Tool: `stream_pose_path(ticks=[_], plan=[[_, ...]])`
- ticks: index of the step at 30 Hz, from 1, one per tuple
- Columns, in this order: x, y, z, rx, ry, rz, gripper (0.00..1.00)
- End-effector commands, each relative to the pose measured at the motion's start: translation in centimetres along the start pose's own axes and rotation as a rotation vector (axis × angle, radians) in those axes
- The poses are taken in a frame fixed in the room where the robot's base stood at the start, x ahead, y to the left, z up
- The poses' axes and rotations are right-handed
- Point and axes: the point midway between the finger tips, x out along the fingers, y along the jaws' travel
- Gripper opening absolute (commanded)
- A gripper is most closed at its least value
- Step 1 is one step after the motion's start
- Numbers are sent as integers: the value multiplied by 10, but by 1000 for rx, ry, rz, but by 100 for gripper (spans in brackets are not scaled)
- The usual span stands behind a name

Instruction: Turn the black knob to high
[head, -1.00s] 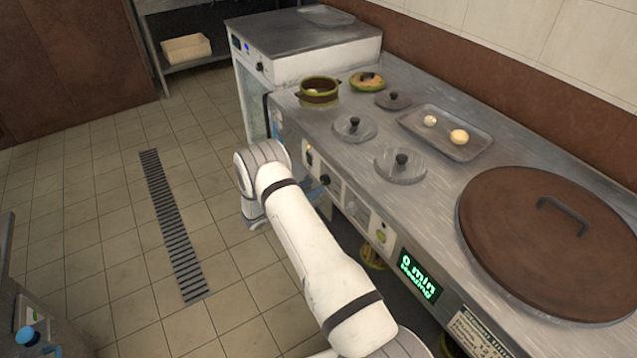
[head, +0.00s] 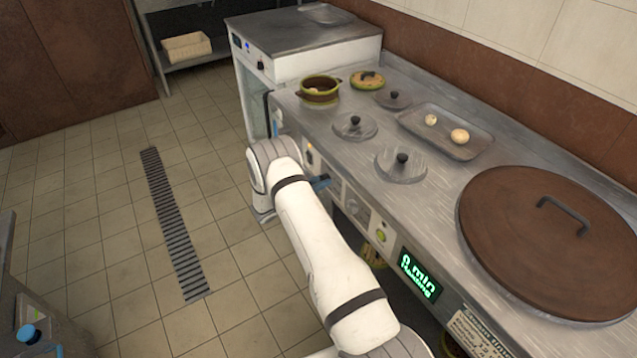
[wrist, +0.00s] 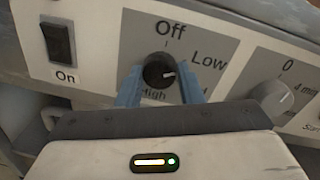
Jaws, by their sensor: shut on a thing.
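The black knob (wrist: 158,72) sits on the front panel in the wrist view, with Off printed above it, Low at its upper right and High below. Its white mark points to the right and slightly down, towards a partly covered label. My gripper (wrist: 159,82) is shut on the knob, one blue finger on each side. In the head view my gripper (head: 320,183) shows as a bit of blue at the panel beyond my arm, and the knob is hidden there.
A rocker switch (wrist: 58,42) marked On is left of the knob, and a pale timer dial (wrist: 270,97) is right of it. Above the panel, the counter holds several small lids, a tray (head: 418,140) and a large brown lid (head: 500,235).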

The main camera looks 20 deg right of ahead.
Motion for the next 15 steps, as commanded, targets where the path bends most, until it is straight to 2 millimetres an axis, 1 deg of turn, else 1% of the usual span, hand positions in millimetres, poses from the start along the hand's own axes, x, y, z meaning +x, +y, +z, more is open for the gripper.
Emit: stream_pose_path(ticks=[1,3,4,11,15], plan=[[0,0,0,-1,0,-1,17],[0,-1,0,-1,0,-2,11],[-5,1,0,0,0,-1,10],[2,-1,-2,22,-1,-5,10],[3,-1,-3,78,-4,-8,10]])
